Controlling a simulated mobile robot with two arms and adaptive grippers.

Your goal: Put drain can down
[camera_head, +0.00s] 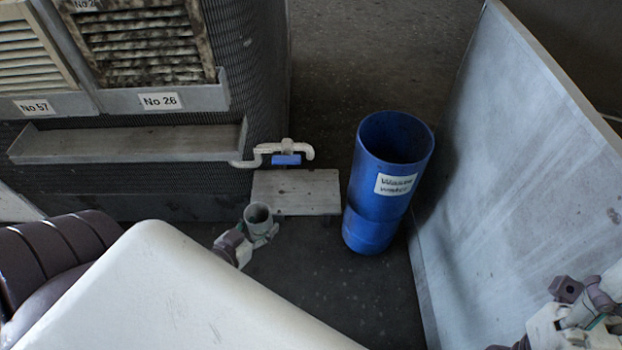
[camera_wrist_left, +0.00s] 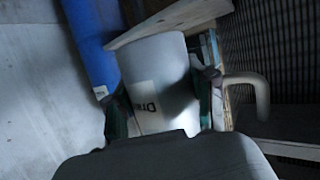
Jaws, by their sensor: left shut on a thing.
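The drain can (camera_head: 258,214) is a small grey-white open cup. My left gripper (camera_head: 246,236) is shut on it, in front of the low wooden stand (camera_head: 297,191). In the left wrist view the can (camera_wrist_left: 158,75) sits upright between the two fingers of my left gripper (camera_wrist_left: 166,115), with a label partly readable on its side. Whether its bottom touches anything cannot be seen. My right gripper (camera_head: 590,318) is at the lower right edge, partly cut off, and its fingers are unclear.
A blue waste water bin (camera_head: 372,222) stands right of the stand. The housing with a metal tray (camera_head: 130,143) is at left. A large grey panel (camera_head: 525,190) leans at right. Dark floor is free between.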

